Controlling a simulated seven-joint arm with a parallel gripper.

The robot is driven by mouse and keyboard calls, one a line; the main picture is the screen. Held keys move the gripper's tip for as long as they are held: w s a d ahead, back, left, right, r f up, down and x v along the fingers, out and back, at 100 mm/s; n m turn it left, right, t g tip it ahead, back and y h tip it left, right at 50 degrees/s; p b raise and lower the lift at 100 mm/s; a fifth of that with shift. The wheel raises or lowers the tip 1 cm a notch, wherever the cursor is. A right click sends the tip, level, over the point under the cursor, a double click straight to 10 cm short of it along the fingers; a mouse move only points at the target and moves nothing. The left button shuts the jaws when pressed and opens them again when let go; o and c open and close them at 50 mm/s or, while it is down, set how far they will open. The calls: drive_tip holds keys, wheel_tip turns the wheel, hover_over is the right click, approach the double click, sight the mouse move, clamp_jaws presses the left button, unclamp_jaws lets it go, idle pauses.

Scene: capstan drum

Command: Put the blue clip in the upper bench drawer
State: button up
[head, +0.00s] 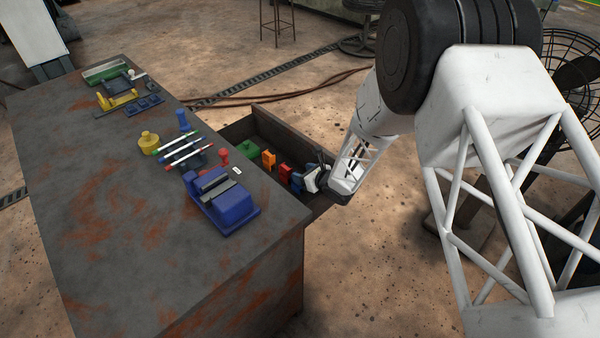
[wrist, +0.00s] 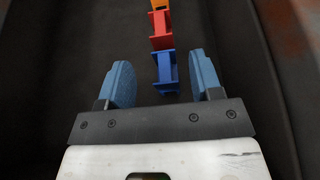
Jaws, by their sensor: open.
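The bench drawer (head: 292,135) is pulled open from the right side of the bench, just under its top. The blue clip (head: 297,181) is inside the drawer, at the near end of a row of coloured pieces. It also shows in the wrist view (wrist: 168,72), ahead of and between my fingers in the picture. My gripper (head: 315,177) is down at the drawer. In the wrist view my gripper (wrist: 161,72) is open, with blue finger pads on both sides and clear gaps beside the clip. My gripper partly covers the near end of the drawer in the head view.
A red piece (head: 285,172), an orange piece (head: 268,159) and a green piece (head: 249,149) sit in the drawer beyond the blue clip. The bench top (head: 120,230) holds a blue vise (head: 225,205), screwdrivers, and a yellow pot (head: 149,142). Dark drawer walls flank my gripper.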

wheel_tip(320, 180, up, 8)
drive_tip(key=shift+f, duration=0.2)
drive_tip(key=shift+d, duration=0.1)
idle(0.7)
drive_tip(key=s+d+r+m+h, duration=0.5)
drive_tip(key=d+r+m, duration=0.3)
drive_tip(key=r+m, duration=0.3)
drive_tip(key=s+d+r+m+h, duration=0.4)
drive_tip(key=d+r+m, duration=0.3)
drive_tip(key=r+m, duration=0.5)
drive_tip(key=s+d+r+m+g, duration=0.1)
drive_tip(key=s+r+m+g, duration=0.1)
drive_tip(key=s+m, duration=0.5)
drive_tip(key=s+d+r+m+g, duration=0.1)
drive_tip(key=s+r+m, duration=0.3)
drive_tip(key=s, duration=1)
drive_tip(key=s+d+r+m+g, duration=0.1)
drive_tip(key=s+r+m+g, duration=0.1)
drive_tip(key=s+m, duration=0.9)
drive_tip(key=shift+d+r+g, duration=0.2)
drive_tip(key=shift+r+g, duration=0.2)
drive_tip(key=shift+g, duration=0.5)
